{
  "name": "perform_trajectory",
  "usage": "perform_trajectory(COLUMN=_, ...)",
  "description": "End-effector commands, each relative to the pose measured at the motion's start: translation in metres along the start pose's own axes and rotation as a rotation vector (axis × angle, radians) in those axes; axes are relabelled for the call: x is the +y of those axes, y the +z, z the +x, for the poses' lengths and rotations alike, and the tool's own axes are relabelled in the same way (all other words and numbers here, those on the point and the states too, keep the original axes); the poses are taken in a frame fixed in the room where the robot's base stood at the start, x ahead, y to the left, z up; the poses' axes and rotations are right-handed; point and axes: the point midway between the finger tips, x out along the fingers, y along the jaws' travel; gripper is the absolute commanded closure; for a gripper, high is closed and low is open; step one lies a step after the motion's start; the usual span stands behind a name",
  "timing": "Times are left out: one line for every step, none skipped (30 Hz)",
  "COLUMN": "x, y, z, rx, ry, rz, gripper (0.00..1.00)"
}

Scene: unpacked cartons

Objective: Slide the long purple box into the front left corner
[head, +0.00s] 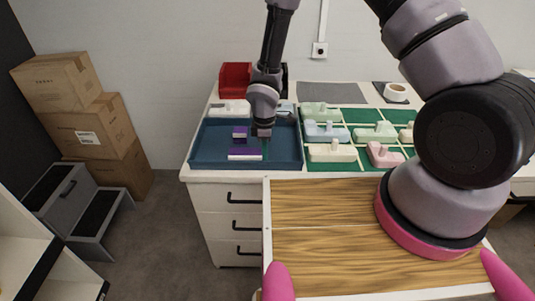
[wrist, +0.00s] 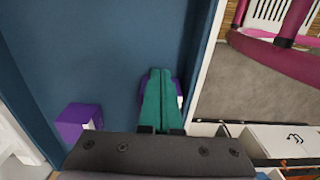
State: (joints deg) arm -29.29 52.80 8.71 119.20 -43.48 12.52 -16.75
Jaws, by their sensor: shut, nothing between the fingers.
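The long purple box (head: 245,154) lies in the blue tray (head: 292,161), close to the front wall and lengthwise along it, its pale side facing front. My gripper (head: 265,149) is shut and empty, fingers pointing down at the box's right end. In the wrist view the green fingers (wrist: 160,74) lie together and hide most of the long box; a purple strip (wrist: 179,90) shows beside them. I cannot tell whether they touch it. The tray's front left corner is hidden in the wrist view.
A small purple block (head: 240,132) stands behind the long box; it also shows in the wrist view (wrist: 78,122). A pale item (head: 232,108) lies near the tray's back. Green compartments with pastel pieces (head: 331,151) adjoin on the right. The tray floor left of the box looks clear.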

Motion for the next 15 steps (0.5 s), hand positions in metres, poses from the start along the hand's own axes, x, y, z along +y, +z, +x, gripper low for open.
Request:
perform_trajectory(x=0.000, y=-0.011, z=0.000, rx=0.003, ry=0.001, rz=-0.004, gripper=1.00)
perform_trajectory(x=0.000, y=-0.018, z=0.000, rx=0.003, ry=0.001, rz=-0.004, gripper=1.00)
perform_trajectory(x=0.000, y=-0.029, z=0.000, rx=0.003, ry=0.001, rz=-0.003, gripper=1.00)
perform_trajectory(x=-0.001, y=-0.038, z=0.001, rx=0.004, ry=0.000, rz=-0.003, gripper=1.00)
perform_trajectory(x=-0.001, y=-0.047, z=0.001, rx=0.003, ry=0.000, rz=-0.004, gripper=1.00)
perform_trajectory(x=0.000, y=-0.058, z=0.001, rx=0.004, ry=0.001, rz=-0.004, gripper=1.00)
perform_trajectory(x=-0.001, y=-0.066, z=0.000, rx=0.003, ry=0.000, rz=-0.003, gripper=1.00)
perform_trajectory(x=-0.001, y=-0.075, z=0.000, rx=0.004, ry=0.001, rz=-0.004, gripper=1.00)
perform_trajectory(x=-0.001, y=-0.085, z=0.001, rx=0.003, ry=0.000, rz=-0.003, gripper=1.00)
perform_trajectory(x=-0.001, y=-0.091, z=0.001, rx=0.003, ry=0.000, rz=-0.002, gripper=1.00)
perform_trajectory(x=-0.001, y=-0.097, z=0.001, rx=0.002, ry=0.000, rz=-0.002, gripper=1.00)
perform_trajectory(x=-0.001, y=-0.103, z=0.000, rx=0.002, ry=0.000, rz=-0.002, gripper=1.00)
perform_trajectory(x=-0.001, y=-0.108, z=0.000, rx=0.002, ry=0.000, rz=-0.002, gripper=1.00)
perform_trajectory(x=0.000, y=-0.111, z=0.000, rx=0.002, ry=0.000, rz=-0.001, gripper=1.00)
perform_trajectory(x=-0.001, y=-0.114, z=0.000, rx=0.001, ry=-0.001, rz=-0.001, gripper=1.00)
